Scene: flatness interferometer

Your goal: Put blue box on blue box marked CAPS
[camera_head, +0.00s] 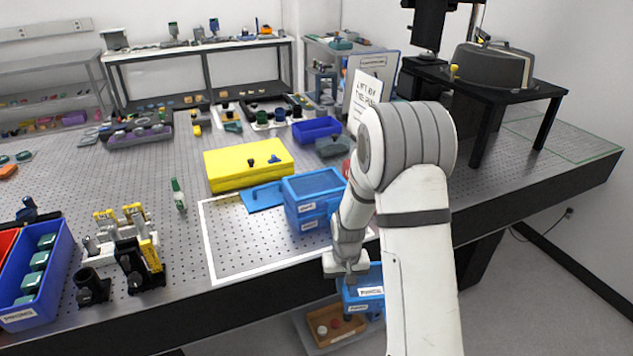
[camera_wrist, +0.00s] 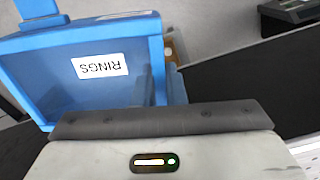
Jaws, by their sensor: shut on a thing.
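My gripper (camera_head: 346,264) is shut on a blue box with a white label (camera_head: 362,288), just past the front edge of the table. In the wrist view the held blue box (camera_wrist: 85,95) carries a label reading RINGS, upside down there. The gripper body (camera_wrist: 165,120) hides its near side. On the table, left of my arm, two blue boxes appear stacked: an upper one (camera_head: 316,185) and a lower one (camera_head: 313,222). Both have white labels too small to read, so I cannot tell which is marked CAPS. My arm covers part of their right side.
A white outline (camera_head: 215,262) marks the table around the stack. A flat blue piece (camera_head: 262,197) and a yellow case (camera_head: 248,163) lie beside and behind it. Below the edge is a brown tray (camera_head: 322,335). The outlined area's front left is clear.

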